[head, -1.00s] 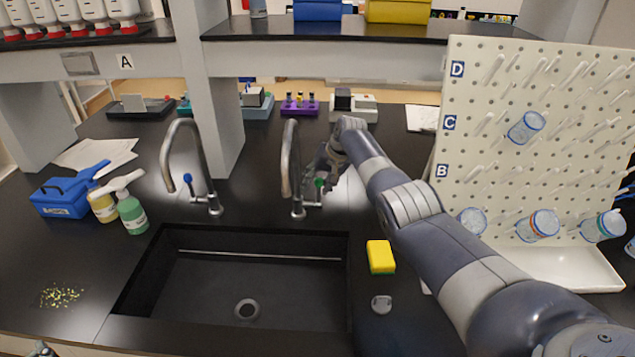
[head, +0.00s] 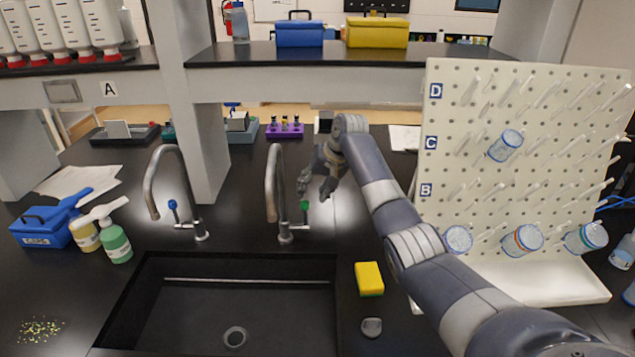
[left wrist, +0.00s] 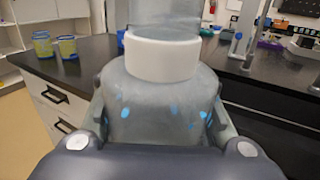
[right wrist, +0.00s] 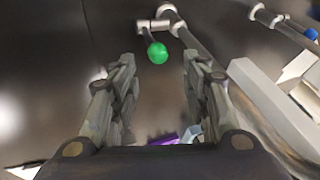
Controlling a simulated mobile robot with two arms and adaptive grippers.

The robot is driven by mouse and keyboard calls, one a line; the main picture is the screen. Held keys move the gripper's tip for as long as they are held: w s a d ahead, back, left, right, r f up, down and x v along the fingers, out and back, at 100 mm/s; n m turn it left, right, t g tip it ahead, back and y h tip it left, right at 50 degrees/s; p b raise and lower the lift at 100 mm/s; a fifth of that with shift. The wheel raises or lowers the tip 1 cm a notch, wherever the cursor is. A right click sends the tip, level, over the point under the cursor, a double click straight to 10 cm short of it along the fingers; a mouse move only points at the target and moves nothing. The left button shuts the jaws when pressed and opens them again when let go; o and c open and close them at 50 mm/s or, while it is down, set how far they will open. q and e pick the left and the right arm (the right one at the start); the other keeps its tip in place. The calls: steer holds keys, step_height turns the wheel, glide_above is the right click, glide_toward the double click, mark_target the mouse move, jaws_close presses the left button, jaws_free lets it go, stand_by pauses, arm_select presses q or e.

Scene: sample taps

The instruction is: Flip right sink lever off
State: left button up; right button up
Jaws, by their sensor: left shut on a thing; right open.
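The right sink lever has a green knob (head: 304,205) and stands up beside the base of the right tap (head: 275,185). The green knob (right wrist: 157,53) also shows in the right wrist view, ahead of and between the spread fingertips. My right gripper (head: 318,186) is open and empty, just above and to the right of the knob, apart from it as far as I can tell. My left gripper (left wrist: 158,95) is out of the head view; in the left wrist view it is shut on a cloudy grey bottle (left wrist: 150,115) with a white collar and blue spots.
The left tap (head: 165,185) has a blue-knobbed lever (head: 173,205). The black sink (head: 230,285) lies in front. A yellow sponge (head: 369,279) sits right of it. A pegboard (head: 500,150) with labware stands at the right. A grey post (head: 195,130) rises behind the taps.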

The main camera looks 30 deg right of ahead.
steer(key=v, duration=0.3)
steer(key=shift+r, duration=0.15)
stand_by(0.5)
